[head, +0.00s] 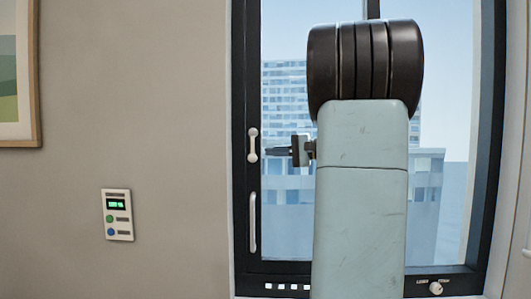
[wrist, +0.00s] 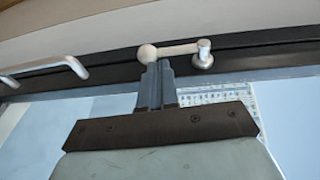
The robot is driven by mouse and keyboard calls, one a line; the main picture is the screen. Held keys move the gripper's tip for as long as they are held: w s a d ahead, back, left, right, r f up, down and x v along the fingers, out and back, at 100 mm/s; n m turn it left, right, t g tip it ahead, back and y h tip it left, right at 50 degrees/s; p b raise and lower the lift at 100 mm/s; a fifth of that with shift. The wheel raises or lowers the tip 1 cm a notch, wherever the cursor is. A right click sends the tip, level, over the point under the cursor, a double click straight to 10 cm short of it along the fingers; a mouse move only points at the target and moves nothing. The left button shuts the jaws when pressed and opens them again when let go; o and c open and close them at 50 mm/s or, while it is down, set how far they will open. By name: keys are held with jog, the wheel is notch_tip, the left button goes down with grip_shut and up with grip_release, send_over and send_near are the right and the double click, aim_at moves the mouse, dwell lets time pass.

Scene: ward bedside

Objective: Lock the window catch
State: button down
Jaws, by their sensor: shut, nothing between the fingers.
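The window catch (head: 253,144) is a small pale lever on the black left frame of the window, standing vertical in the head view. In the wrist view the catch (wrist: 175,49) shows a round pivot at the right and a ball knob at the left, the lower end. My gripper (head: 270,151) reaches in from the right, its fingers shut and empty beside the catch's lower part. In the wrist view my fingertips (wrist: 158,66) overlap the lever close to the ball knob; I cannot tell whether they touch it.
A fixed pull handle (head: 252,222) sits on the frame below the catch. A wall panel (head: 117,214) with a green display is at the left. A knob (head: 436,287) and small switches (head: 287,286) line the lower edge. My arm hides the middle of the window.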

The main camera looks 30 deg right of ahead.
jog(key=v, duration=1)
jog(key=shift+s+d+f, duration=0.15)
jog(key=shift+d+f, duration=0.1)
jog(key=shift+f, duration=0.1)
jog(key=shift+a, duration=0.1)
jog(key=s+a+f+n+g+h, duration=0.1)
jog(key=s+a+f+g+h, duration=0.2)
jog(key=a, duration=0.5)
jog(key=s+a+f+n+g+h, duration=0.1)
jog(key=s+a+f+g, duration=0.15)
jog(key=a+f, duration=0.45)
jog(key=s+a+f+n+g+h, duration=0.2)
jog(key=s+a+g, duration=0.1)
jog(key=a, duration=0.7)
jog(key=s+a+f+n+t+h, duration=0.2)
jog(key=s+f+h, duration=0.4)
jog(key=s, duration=0.3)
jog(key=shift+a+f+n, duration=0.5)
jog(key=shift+a+n, duration=0.1)
jog(key=shift+n, duration=0.8)
jog(key=shift+w, duration=0.1)
